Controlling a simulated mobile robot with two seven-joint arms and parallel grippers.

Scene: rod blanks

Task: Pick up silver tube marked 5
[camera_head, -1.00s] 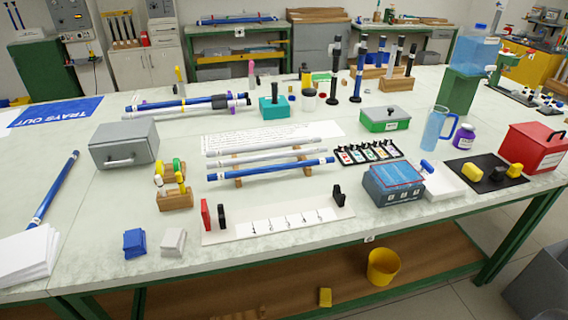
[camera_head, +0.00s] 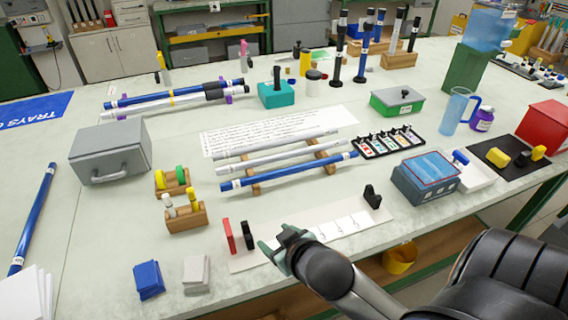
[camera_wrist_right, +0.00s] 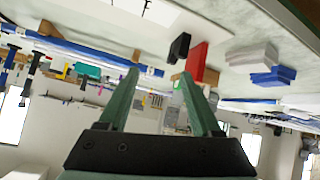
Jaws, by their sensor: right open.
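Two silver tubes, the far one (camera_head: 280,144) and the near one (camera_head: 284,159), lie with a blue tube (camera_head: 290,172) across wooden supports mid-table. My left gripper is not in view.
A blue-grey box (camera_head: 426,187) is to the right, and small wooden holders (camera_head: 187,218) are to the left. Dark and silver rods stand upright at the back.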

